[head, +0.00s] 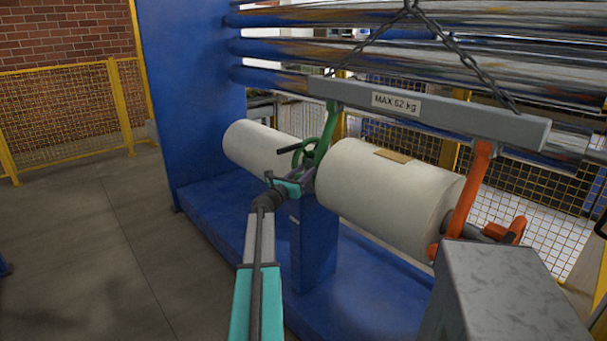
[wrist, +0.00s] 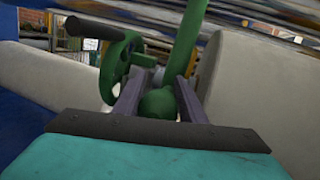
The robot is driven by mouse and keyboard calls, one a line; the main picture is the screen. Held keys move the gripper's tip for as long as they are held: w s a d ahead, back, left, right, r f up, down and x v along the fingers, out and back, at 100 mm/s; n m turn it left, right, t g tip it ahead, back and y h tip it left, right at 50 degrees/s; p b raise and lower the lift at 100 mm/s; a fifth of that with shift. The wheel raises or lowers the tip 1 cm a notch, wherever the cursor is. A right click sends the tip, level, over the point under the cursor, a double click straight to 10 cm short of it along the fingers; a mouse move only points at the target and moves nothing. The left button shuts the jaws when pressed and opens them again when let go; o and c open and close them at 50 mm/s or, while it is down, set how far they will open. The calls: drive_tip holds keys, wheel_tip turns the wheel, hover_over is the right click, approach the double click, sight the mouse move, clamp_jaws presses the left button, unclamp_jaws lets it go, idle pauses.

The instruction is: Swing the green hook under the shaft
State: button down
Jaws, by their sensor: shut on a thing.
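The green hook (head: 327,125) hangs from the left end of the grey lifting beam, at the left end of the near white roll. In the wrist view the hook's green arm (wrist: 188,42) runs down to a round green knob (wrist: 158,102) between my fingers. My gripper (head: 302,184) is shut on this lower part of the hook; its two grey fingers (wrist: 158,92) show on either side of the knob. A short grey piece, perhaps the shaft (wrist: 146,61), shows behind the fingers. Whether the hook's tip lies under the shaft is hidden.
A green handwheel (head: 301,155) with a black handle is close to the left of my gripper. The grey beam (head: 440,117) hangs on chains; its orange hook (head: 472,190) is at the near roll's right end. A blue post (head: 313,240) stands below, and a grey block (head: 505,290) front right.

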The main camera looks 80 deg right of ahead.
drive_tip(key=c, duration=1.2)
unclamp_jaws()
drive_tip(key=shift+d+r, duration=0.1)
drive_tip(key=shift+d, duration=0.1)
drive_tip(key=shift+o, duration=0.2)
drive_tip(key=shift+s, duration=0.15)
drive_tip(key=shift+s, duration=0.1)
drive_tip(key=shift+a, duration=0.15)
drive_tip(key=shift+w+a, duration=0.1)
drive_tip(key=shift+w, duration=0.1)
drive_tip(key=b+v, duration=0.1)
drive_tip(key=v, duration=1.2)
drive_tip(key=shift+a, duration=0.15)
drive_tip(key=shift+w, duration=0.15)
